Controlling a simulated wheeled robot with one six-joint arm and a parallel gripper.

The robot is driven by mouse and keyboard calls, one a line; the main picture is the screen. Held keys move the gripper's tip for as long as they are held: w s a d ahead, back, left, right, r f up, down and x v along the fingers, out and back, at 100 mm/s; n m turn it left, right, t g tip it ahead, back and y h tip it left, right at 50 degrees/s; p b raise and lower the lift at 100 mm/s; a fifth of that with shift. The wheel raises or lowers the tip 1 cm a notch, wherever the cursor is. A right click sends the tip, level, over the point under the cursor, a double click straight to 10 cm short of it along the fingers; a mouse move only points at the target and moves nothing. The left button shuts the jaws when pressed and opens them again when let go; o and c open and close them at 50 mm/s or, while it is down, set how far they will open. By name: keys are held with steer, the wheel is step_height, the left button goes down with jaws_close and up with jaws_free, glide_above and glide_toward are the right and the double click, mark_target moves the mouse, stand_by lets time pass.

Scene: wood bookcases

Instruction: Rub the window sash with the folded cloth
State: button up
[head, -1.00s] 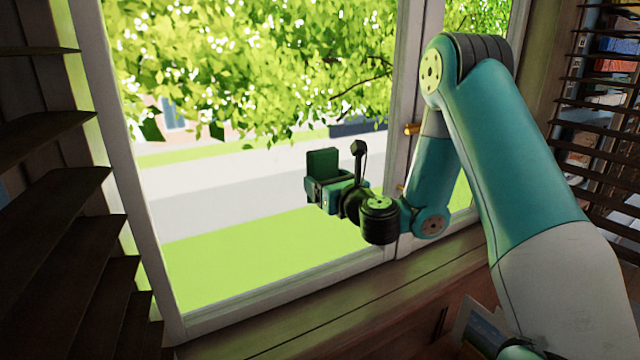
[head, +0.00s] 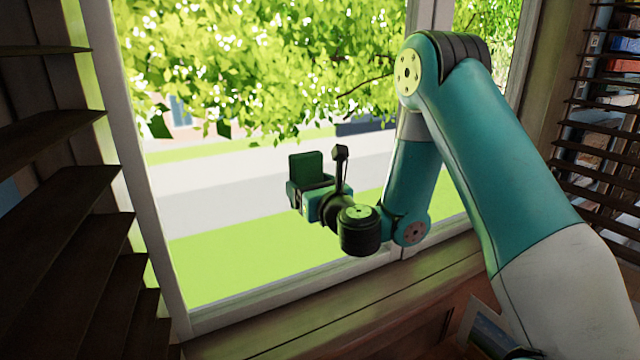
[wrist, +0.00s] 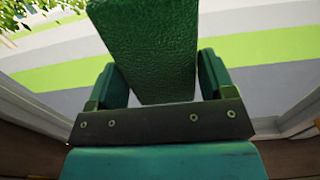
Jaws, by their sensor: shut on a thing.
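The folded cloth (wrist: 155,50) is a dark green, textured block held upright between the jaws of my gripper (wrist: 165,85) in the wrist view. In the head view the cloth (head: 306,166) stands up from my gripper (head: 308,190), in front of the glass. The window sash (head: 150,215) is a pale frame around a large pane; its left upright and bottom rail show. The cloth appears over the middle of the pane, well right of the left upright and above the bottom rail. I cannot tell whether it touches the glass.
Dark slatted shutters (head: 60,190) stand close at the left, and more slats (head: 600,120) at the right. A wooden sill (head: 330,325) runs below the window. A picture-like item (head: 487,325) is at the lower right, partly behind my arm.

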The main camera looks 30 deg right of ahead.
steer(key=shift+a+p, duration=0.55)
steer(key=shift+a, duration=2)
steer(key=shift+a+r+p, duration=0.15)
steer(key=shift+a+p, duration=0.75)
steer(key=shift+a, duration=0.85)
steer(key=shift+s+a+f+b, duration=0.1)
steer(key=shift+s+f+b, duration=0.3)
steer(key=shift+b, duration=0.45)
steer(key=b, duration=0.5)
glide_toward(266, 189)
steer(key=shift+w+f, duration=0.1)
steer(key=shift+w, duration=0.45)
